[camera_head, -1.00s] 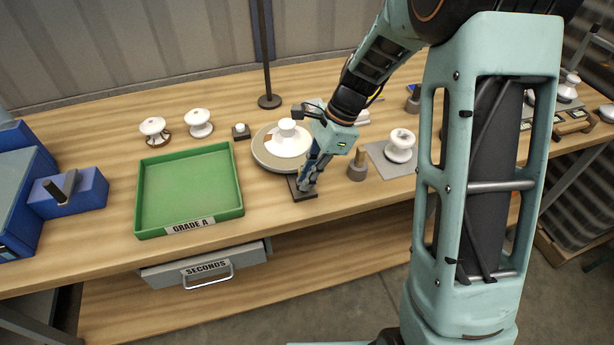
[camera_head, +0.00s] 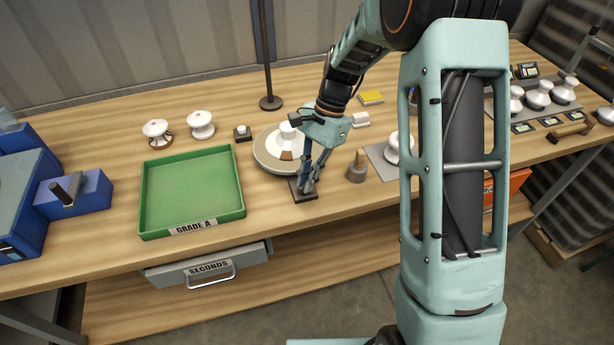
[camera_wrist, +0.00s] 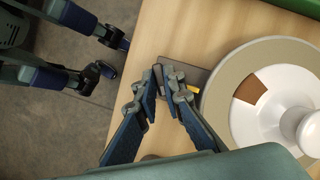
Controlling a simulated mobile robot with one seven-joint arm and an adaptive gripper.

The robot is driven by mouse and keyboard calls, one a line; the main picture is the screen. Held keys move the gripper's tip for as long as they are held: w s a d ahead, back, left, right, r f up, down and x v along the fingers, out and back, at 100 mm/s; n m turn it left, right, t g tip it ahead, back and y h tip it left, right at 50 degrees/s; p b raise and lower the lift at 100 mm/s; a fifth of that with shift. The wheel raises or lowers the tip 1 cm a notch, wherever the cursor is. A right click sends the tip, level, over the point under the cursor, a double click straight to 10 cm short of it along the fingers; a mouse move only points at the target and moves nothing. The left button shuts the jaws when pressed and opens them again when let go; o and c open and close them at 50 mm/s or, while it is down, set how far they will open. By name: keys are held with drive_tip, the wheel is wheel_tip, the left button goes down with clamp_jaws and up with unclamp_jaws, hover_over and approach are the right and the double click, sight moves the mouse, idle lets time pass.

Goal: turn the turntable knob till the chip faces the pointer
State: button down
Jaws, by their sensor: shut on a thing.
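The turntable (camera_head: 262,165) is a grey-beige disc bearing a white insulator (camera_head: 289,134); it also shows in the wrist view (camera_wrist: 216,100). The chip (camera_wrist: 250,90) is a brown patch on the insulator's white skirt, on the side towards the pointer; in the head view it shows at the front (camera_head: 287,155). The small yellow pointer (camera_wrist: 193,88) lies beside the turntable's rim. The chip sits slightly off its line, towards the picture's top. My gripper (camera_wrist: 160,76) is shut on the knob, mostly hidden between the fingers, above a dark base plate (camera_head: 304,197).
A green GRADE A tray (camera_head: 190,190) stands left of the turntable, with a grey SECONDS drawer (camera_head: 208,266) below. Two white insulators (camera_head: 201,125) stand behind the tray. A grey post (camera_head: 357,168) stands close right of my gripper. A dark upright pole (camera_head: 269,101) rises behind.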

drive_tip(key=shift+n+h, duration=0.3)
drive_tip(key=shift+n, duration=0.6)
drive_tip(key=shift+w, duration=0.1)
drive_tip(key=c, duration=2.3)
unclamp_jaws()
drive_tip(key=shift+r, duration=0.1)
drive_tip(key=v, duration=1.2)
drive_tip(key=shift+w, duration=0.1)
